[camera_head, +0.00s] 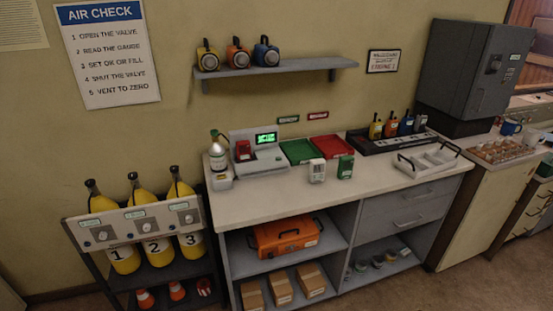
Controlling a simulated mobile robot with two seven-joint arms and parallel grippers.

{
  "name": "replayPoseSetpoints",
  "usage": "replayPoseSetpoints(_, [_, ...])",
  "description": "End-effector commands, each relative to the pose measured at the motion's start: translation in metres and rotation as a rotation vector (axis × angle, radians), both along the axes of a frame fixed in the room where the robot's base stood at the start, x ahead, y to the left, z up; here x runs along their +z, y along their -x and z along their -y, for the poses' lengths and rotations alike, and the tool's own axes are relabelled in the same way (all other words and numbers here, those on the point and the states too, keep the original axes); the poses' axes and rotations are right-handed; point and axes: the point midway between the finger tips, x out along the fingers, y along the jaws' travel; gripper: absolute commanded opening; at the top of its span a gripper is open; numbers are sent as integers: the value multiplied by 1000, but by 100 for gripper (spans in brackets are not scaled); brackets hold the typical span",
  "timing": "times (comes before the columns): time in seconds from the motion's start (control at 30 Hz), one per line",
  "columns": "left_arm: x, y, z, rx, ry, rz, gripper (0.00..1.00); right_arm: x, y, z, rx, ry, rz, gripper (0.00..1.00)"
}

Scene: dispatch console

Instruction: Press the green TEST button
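No green TEST button can be made out at this distance. A grey bench device (268,156) with a lit green screen (265,138) stands at the back left of the worktop. A red handheld unit (243,151) sits in its left part. Any small buttons or lettering on the device are too small to read. A white handheld device (317,171) and a green handheld device (345,167) stand upright on the worktop in front of the trays. Neither of my grippers shows in the head view.
The worktop (290,200) is bare along its front. A green tray (297,152), a red tray (331,147) and a white caddy (418,168) lie on it. A small bottle (218,157) stands at the left end. A rack (136,219) of yellow cylinders stands left of the bench.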

Motion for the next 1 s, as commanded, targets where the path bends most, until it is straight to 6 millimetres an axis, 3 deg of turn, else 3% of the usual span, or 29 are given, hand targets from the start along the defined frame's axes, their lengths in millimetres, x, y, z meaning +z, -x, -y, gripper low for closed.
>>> replayPoseSetpoints(0.37, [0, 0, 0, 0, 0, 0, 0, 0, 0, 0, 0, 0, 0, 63])
replayPoseSetpoints(0.5, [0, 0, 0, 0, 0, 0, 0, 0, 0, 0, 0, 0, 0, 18])
replayPoseSetpoints(0.57, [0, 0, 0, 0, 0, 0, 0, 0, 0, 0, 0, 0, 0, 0])
replayPoseSetpoints(1.0, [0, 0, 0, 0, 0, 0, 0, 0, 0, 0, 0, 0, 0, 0])
